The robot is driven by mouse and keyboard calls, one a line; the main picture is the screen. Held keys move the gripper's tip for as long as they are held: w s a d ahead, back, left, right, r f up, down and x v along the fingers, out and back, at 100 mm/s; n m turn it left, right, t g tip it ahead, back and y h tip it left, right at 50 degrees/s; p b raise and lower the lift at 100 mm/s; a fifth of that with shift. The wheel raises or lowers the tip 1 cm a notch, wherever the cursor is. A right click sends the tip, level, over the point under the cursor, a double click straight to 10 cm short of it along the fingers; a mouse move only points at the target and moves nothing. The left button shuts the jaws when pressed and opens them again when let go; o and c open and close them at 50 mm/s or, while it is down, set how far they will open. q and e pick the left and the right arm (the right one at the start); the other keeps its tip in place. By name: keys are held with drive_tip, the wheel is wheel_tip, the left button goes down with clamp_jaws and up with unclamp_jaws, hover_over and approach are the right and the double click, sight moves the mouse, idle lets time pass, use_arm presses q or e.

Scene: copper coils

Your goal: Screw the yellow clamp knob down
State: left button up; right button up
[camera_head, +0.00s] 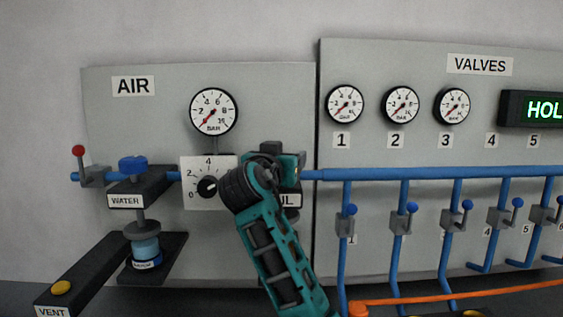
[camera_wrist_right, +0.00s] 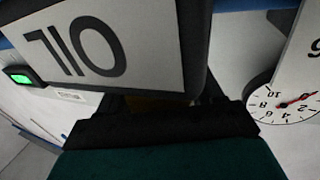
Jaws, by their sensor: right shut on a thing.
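My right arm reaches up from the bottom middle of the head view. Its gripper (camera_head: 287,163) is at the block labelled OIL (camera_head: 290,200), and the wrist and hand cover most of that block. In the right wrist view the OIL label (camera_wrist_right: 90,45) shows upside down and close. Between the dark fingers there, a dim yellow patch of the clamp knob (camera_wrist_right: 150,103) shows, mostly hidden. The right gripper is shut on it. How far down the knob sits cannot be seen. My left gripper is not in view.
A blue pipe (camera_head: 430,173) with valves runs right. An orange line (camera_head: 450,295) crosses below.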

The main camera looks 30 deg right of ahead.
drive_tip(key=m+g, duration=0.1)
drive_tip(key=m+g+h, duration=0.1)
drive_tip(key=g+h+b, duration=0.1)
drive_tip(key=shift+s+f+m+g, duration=0.1)
drive_tip(key=shift+f+m+g, duration=0.15)
drive_tip(key=shift+m+g, duration=0.15)
drive_tip(key=m+g, duration=0.1)
drive_tip(key=g, duration=0.1)
drive_tip(key=m+g+h+b, duration=0.1)
drive_tip(key=g, duration=0.1)
drive_tip(key=shift+s+d+r+m+h, duration=0.1)
drive_tip(key=shift+s+m+h, duration=0.1)
drive_tip(key=shift+m+h, duration=0.1)
drive_tip(key=m+g, duration=0.2)
drive_tip(key=g, duration=0.1)
drive_tip(key=m+g, duration=0.1)
drive_tip(key=g, duration=0.1)
drive_tip(key=shift+s+r, duration=0.1)
drive_tip(key=shift+s, duration=0.2)
drive_tip(key=shift+s+m+g, duration=0.1)
drive_tip(key=shift+m+g, duration=0.6)
drive_tip(key=shift+g, duration=0.3)
drive_tip(key=o, duration=1)
drive_tip(key=shift+d, duration=0.1)
drive_tip(key=shift+c, duration=0.2)
